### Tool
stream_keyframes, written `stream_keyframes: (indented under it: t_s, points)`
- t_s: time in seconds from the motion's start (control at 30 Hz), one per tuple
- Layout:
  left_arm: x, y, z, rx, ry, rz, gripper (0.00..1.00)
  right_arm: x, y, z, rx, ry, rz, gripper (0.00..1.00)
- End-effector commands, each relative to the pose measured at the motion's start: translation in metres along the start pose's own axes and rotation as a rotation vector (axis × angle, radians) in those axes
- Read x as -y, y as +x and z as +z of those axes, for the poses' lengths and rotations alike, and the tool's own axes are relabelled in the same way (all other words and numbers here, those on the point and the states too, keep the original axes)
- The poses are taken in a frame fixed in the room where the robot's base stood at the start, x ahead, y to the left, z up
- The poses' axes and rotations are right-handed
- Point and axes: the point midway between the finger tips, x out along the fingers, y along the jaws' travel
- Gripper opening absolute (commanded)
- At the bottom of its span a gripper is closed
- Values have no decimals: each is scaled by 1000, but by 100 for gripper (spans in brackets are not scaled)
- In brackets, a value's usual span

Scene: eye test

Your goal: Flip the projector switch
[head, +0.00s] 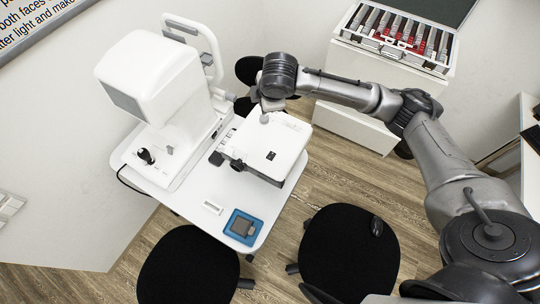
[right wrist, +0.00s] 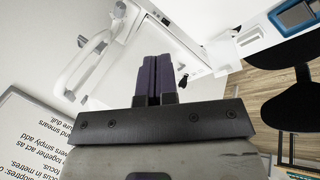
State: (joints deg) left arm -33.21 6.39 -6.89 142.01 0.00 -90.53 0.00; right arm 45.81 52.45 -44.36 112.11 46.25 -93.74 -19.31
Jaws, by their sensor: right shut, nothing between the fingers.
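The likely projector is a white box (head: 268,140) on the white table in the head view. A small dark square (head: 272,156) shows on its top, possibly the switch; I cannot tell its position. A dark round part sticks out at its lower left corner. My right gripper (head: 266,108) is over the box's far edge; the head view does not settle whether it touches. In the right wrist view my right gripper's dark purple fingers (right wrist: 153,75) are together and empty, in front of a pale surface. My left gripper is not in view.
The white table (head: 214,222) carries a large white eye instrument (head: 160,85) with a black joystick (head: 146,156), and a blue-framed device (head: 243,227). Black stools (head: 190,266) stand in front. A lens case (head: 395,38) is on a cabinet at the back right.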

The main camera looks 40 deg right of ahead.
Motion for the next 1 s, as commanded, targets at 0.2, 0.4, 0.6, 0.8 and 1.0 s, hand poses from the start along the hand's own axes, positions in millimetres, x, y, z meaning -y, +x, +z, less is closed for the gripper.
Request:
stream_keyframes:
  t_s: [0.2, 0.4, 0.6, 0.8, 1.0]
  points:
    - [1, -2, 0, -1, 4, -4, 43, 48, 30, 14, -37, -300, -388, 0]
    - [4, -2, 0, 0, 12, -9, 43, 65, 23, 11, -158, -563, -505, 0]
    - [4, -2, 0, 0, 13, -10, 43, 66, 22, 12, -194, -713, -501, 0]
    - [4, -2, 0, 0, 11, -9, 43, 66, 22, 11, -206, -760, -496, 0]
    - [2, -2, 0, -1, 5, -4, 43, 66, 22, 11, -206, -761, -495, 0]
